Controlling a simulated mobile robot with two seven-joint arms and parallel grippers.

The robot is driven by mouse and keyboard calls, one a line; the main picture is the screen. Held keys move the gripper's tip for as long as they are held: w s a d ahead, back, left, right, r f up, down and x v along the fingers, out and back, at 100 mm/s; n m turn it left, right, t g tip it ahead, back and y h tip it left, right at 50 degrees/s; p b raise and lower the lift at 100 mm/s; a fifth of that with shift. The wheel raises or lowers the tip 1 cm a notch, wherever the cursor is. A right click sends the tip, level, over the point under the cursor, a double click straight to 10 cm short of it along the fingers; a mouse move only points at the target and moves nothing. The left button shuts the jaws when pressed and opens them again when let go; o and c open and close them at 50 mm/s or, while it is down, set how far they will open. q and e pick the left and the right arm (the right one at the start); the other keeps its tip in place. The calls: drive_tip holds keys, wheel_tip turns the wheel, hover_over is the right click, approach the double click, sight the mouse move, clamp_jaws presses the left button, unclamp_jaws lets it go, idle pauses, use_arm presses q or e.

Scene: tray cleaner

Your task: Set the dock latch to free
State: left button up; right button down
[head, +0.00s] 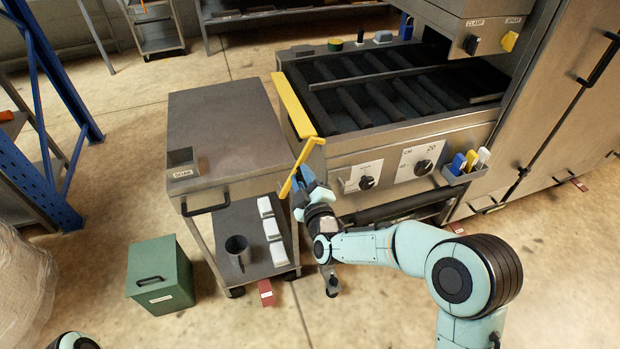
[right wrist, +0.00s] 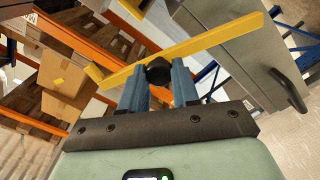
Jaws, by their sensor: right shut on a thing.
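The dock latch looks like a yellow lever (head: 302,165) at the front left corner of the roller table. It slants down and left from that corner in the head view. My right gripper (head: 303,183) is at the lever, its blue fingers shut on it. In the right wrist view the yellow lever (right wrist: 215,38) runs across just beyond the fingertips (right wrist: 158,78), with a black round knob (right wrist: 158,71) between the fingers. The fingers partly hide the lever in the head view. Any latch markings cannot be made out. My left gripper is out of view.
A yellow bar (head: 293,103) lines the left edge of the roller table (head: 330,147). A steel cart (head: 215,115) stands close on the left, with a green box (head: 160,276) on the floor beside it. Dials (head: 367,182) and a pen holder (head: 465,172) are on the table front.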

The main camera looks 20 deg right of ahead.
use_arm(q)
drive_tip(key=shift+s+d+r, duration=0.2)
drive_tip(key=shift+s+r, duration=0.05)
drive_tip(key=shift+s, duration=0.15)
use_arm(e)
drive_tip(key=shift+a+r+n, duration=0.2)
drive_tip(key=shift+a+n, duration=0.4)
drive_tip(key=shift+n, duration=0.1)
drive_tip(key=c, duration=0.8)
unclamp_jaws()
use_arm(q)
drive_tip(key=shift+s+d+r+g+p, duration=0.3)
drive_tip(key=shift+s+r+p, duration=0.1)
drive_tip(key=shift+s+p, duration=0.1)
use_arm(e)
drive_tip(key=s, duration=1.3)
drive_tip(key=shift+s+d, duration=0.2)
